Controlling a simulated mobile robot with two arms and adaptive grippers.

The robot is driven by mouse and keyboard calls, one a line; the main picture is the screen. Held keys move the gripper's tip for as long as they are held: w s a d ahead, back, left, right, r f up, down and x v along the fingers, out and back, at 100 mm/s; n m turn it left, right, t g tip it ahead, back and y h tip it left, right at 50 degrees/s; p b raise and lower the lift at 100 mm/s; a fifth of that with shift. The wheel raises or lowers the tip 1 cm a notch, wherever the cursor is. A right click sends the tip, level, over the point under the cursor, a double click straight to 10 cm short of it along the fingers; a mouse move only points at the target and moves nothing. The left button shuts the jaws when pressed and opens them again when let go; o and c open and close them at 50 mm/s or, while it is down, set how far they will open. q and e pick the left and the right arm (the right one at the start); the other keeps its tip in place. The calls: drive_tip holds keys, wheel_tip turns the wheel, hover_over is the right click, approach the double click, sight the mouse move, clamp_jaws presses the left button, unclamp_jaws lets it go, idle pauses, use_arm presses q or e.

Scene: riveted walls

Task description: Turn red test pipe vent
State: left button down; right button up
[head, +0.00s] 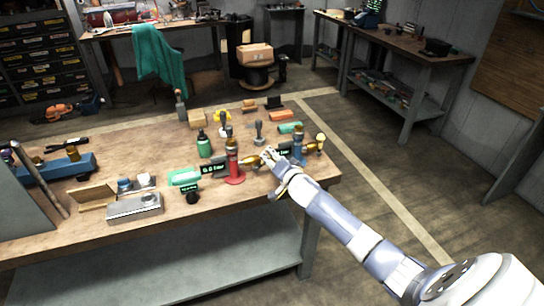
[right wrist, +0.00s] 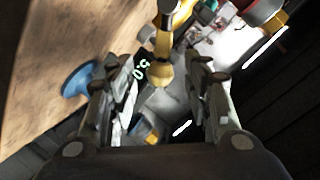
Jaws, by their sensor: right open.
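The red test pipe (head: 233,163) stands upright on a round red base on the workbench in the head view. A brass vent (head: 252,160) sticks out from its right side. My right gripper (head: 271,157) is just right of this vent, its arm coming in from the lower right. In the right wrist view my right gripper (right wrist: 152,84) is open, with a brass part (right wrist: 162,72) between or just beyond its fingers; I cannot tell whether they touch. A red part (right wrist: 250,10) shows at the top right. My left gripper is not in view.
A blue test pipe (head: 299,150) stands behind and right of my right gripper; its blue base (right wrist: 79,80) shows in the wrist view.

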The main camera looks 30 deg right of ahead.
drive_tip(key=shift+x, duration=1.3)
clamp_jaws()
